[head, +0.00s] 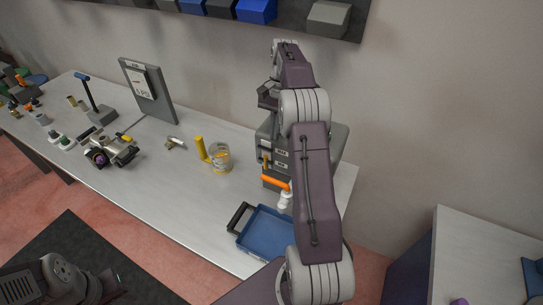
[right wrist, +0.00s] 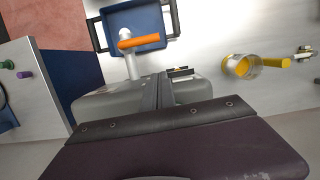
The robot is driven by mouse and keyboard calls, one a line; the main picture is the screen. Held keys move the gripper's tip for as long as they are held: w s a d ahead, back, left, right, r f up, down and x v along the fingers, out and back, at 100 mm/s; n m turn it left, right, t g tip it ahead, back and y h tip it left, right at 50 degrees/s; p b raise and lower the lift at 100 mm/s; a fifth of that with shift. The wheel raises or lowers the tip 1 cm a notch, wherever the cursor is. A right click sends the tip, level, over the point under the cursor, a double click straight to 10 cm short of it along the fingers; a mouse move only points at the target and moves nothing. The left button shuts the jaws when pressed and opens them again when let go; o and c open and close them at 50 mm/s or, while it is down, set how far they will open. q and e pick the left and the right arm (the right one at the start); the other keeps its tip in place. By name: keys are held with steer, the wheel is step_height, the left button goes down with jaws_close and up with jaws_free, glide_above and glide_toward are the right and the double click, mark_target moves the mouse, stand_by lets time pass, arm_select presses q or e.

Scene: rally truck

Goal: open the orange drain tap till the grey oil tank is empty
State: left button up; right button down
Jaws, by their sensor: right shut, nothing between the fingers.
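The grey oil tank (head: 335,143) stands at the right end of the bench, partly hidden by my right arm. In the right wrist view the tank (right wrist: 103,105) is partly covered by my gripper. The orange drain tap (head: 274,182) has its lever across a white spout on the tank's front; the tap (right wrist: 139,41) also shows in the wrist view. A blue tray (head: 266,236) lies below the spout. My right gripper (head: 267,97) is shut and empty, above the tank and apart from the tap. My left gripper cannot be made out. The oil level is not visible.
A clear jug (head: 220,158) with a yellow handle stands left of the tank. Bins (head: 328,18) hang on the wall above. Another table (head: 480,250) stands at right.

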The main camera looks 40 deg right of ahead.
mark_target(274, 183)
steer(key=shift+s+d+f+m, duration=0.15)
steer(key=shift+s+d, duration=0.15)
steer(key=shift+d, duration=0.25)
steer(key=shift+s+d+f+m, duration=0.15)
steer(key=shift+s+d, duration=0.1)
steer(key=shift+d, duration=0.3)
arm_select(q)
step_height(274, 183, up, 4)
steer(key=p, duration=0.2)
steer(key=shift+s+f+p, duration=0.15)
steer(key=shift+p, duration=0.2)
arm_select(e)
steer(key=s+a+f, duration=0.2)
steer(key=a+f, duration=0.4)
steer(key=f, duration=0.4)
steer(key=shift+s, duration=0.4)
steer(key=shift+f, duration=0.15)
steer(key=shift+a, duration=0.1)
